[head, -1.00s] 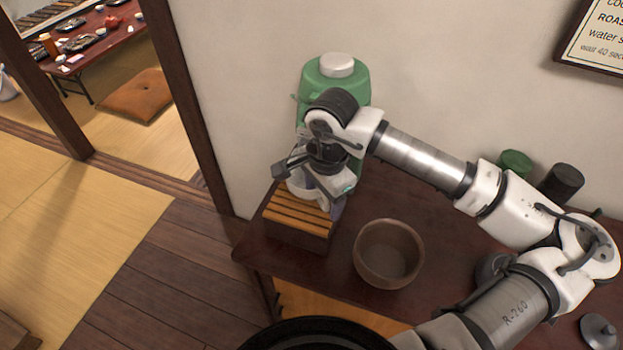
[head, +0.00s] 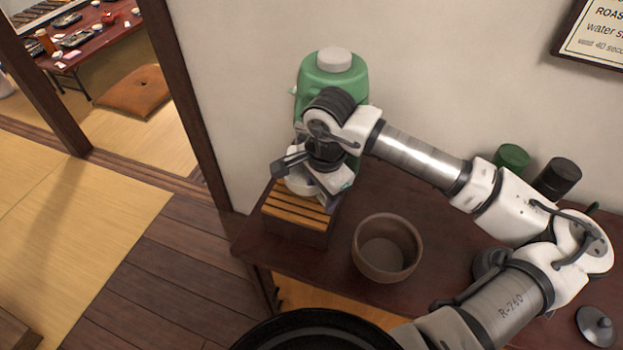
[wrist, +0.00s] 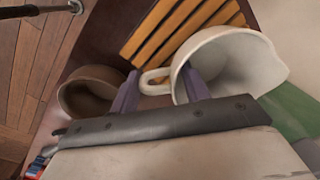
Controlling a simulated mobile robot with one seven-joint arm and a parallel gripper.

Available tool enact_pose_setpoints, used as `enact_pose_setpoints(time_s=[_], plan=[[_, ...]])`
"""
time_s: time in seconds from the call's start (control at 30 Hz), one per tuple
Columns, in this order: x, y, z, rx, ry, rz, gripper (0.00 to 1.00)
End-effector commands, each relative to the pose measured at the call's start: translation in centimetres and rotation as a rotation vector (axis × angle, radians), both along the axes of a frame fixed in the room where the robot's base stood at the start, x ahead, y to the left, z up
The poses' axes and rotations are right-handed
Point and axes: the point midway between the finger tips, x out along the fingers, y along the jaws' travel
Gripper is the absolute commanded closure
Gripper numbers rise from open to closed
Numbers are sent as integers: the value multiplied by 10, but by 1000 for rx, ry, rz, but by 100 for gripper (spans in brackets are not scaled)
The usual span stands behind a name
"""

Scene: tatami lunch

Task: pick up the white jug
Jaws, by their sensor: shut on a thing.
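The white jug (wrist: 235,65) shows large in the wrist view, with its mouth toward the camera, its spout to the right and its handle to the left. In the head view the jug (head: 297,185) is mostly hidden by my gripper, over the slatted wooden stand. My gripper (wrist: 160,92) is shut on the jug on its handle side. One purple finger is left of the handle and the other overlaps the jug's mouth. I cannot tell whether the jug touches the slats.
The slatted stand (head: 300,208) sits at the dark table's left end. A brown bowl (head: 387,248) stands to its right. A green dispenser (head: 333,75) is behind my gripper. Green (head: 511,157) and black (head: 560,177) canisters stand at the back right.

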Motion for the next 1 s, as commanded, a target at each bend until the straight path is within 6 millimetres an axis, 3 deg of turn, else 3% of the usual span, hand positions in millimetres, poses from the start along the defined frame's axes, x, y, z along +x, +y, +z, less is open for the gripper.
enact_pose_setpoints(time_s=[0.23, 0.27, 0.37, 0.77, 1.0], plan=[[-2, 1, -1, 0, 5, 5, 93], [-1, 1, 0, 0, 5, 5, 99], [-1, 1, 3, -1, 6, 4, 100], [-1, 0, 33, -1, 1, 3, 100], [-27, 9, 33, -1, 1, 5, 100]])
